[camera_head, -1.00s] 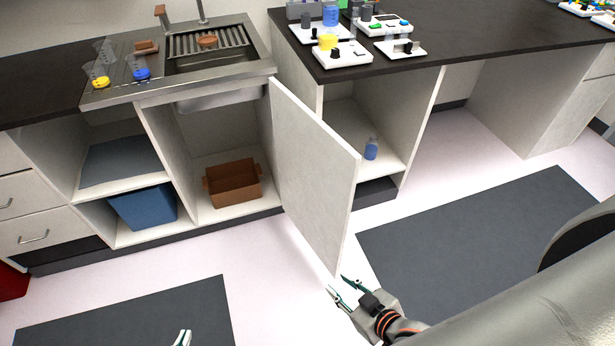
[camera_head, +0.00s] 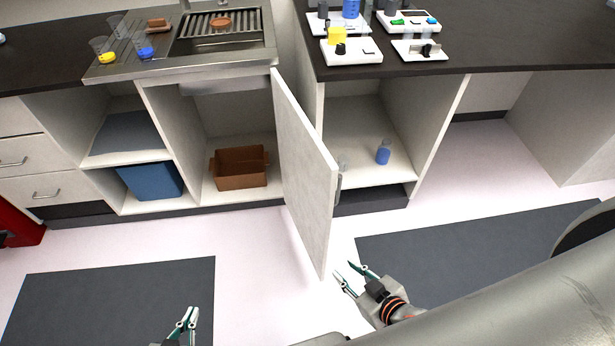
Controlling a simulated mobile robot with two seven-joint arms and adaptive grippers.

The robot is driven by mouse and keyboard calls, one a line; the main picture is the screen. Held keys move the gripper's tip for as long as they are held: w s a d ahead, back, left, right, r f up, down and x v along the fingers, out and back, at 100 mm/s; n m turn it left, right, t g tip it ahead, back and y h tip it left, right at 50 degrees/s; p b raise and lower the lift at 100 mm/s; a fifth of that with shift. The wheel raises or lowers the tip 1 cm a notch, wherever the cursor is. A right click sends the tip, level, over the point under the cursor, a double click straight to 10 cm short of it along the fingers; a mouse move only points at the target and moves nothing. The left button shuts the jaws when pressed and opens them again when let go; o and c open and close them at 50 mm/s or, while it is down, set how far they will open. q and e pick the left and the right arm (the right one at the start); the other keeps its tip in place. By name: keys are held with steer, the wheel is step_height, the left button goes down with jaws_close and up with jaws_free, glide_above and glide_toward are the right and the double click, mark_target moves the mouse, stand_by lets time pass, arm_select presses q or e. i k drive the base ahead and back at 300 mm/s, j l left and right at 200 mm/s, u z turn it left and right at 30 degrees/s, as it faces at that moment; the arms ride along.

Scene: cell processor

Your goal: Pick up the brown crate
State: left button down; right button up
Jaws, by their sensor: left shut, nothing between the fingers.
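The brown crate (camera_head: 240,169) is an open box with side handles. It stands on the floor of the open cabinet under the sink, left of the open door. My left gripper (camera_head: 188,318) is at the bottom of the picture, above the floor in front of the cabinets. It is shut and empty, well apart from the crate. My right gripper (camera_head: 352,274) is near the lower corner of the door. Its fingers are spread and nothing is between them.
The cabinet door (camera_head: 303,170) stands open and sticks out to the right of the crate. A blue bin (camera_head: 151,181) is in the compartment to the left. A blue bottle (camera_head: 383,152) stands in the right compartment. Dark mats (camera_head: 110,297) lie on the clear floor.

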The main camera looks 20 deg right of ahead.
mark_target(237, 168)
steer(key=l+u, duration=0.15)
steer(key=l, duration=0.3)
steer(key=l+u, duration=0.1)
steer(key=l, duration=0.35)
steer(key=k+l+u, duration=0.15)
steer(key=l, duration=0.3)
steer(key=l+u, duration=0.15)
steer(key=l, duration=0.3)
steer(key=k+l+u, duration=0.1)
steer(key=l, duration=0.3)
steer(key=j+z, duration=0.15)
steer(key=j, duration=0.4)
steer(key=k+j+z, duration=0.15)
steer(key=j, duration=0.45)
steer(key=j+z, duration=0.15)
steer(key=j, duration=0.4)
steer(key=i+j+z, duration=0.1)
steer(key=z, duration=0.35)
steer(key=i+j+z, duration=0.1)
steer(key=z, duration=0.35)
steer(key=j+z, duration=0.25)
steer(key=z, duration=0.25)
steer(key=i+j+z, duration=0.1)
steer(key=j+z, duration=0.15)
steer(key=j, duration=0.25)
steer(key=j+z, duration=0.2)
steer(key=j, duration=0.25)
steer(key=i, duration=0.05)
